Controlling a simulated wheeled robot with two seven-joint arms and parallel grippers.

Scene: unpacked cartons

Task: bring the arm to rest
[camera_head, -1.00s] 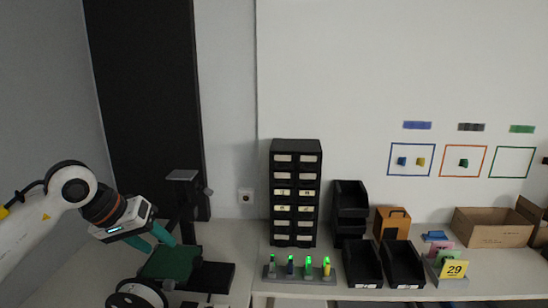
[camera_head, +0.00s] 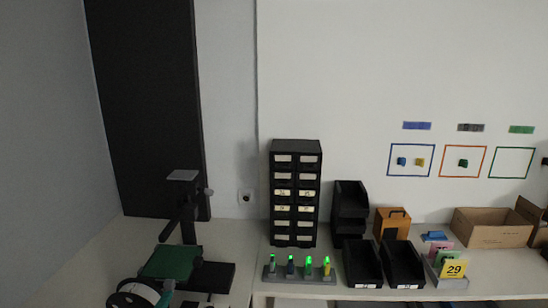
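Neither of my arms shows in the head view now. No gripper is in the picture, so their state and where they are cannot be seen. The green block-like piece (camera_head: 172,262) sits on the black stand (camera_head: 207,277) at the lower left of the table, with nothing touching it from above.
A black drawer cabinet (camera_head: 295,190), a rack with several green-lit items (camera_head: 299,273), black bins (camera_head: 362,264), an orange box (camera_head: 391,223) and an open carton (camera_head: 491,228) stand on the table. A tape-like roll (camera_head: 138,294) is at the lower left edge.

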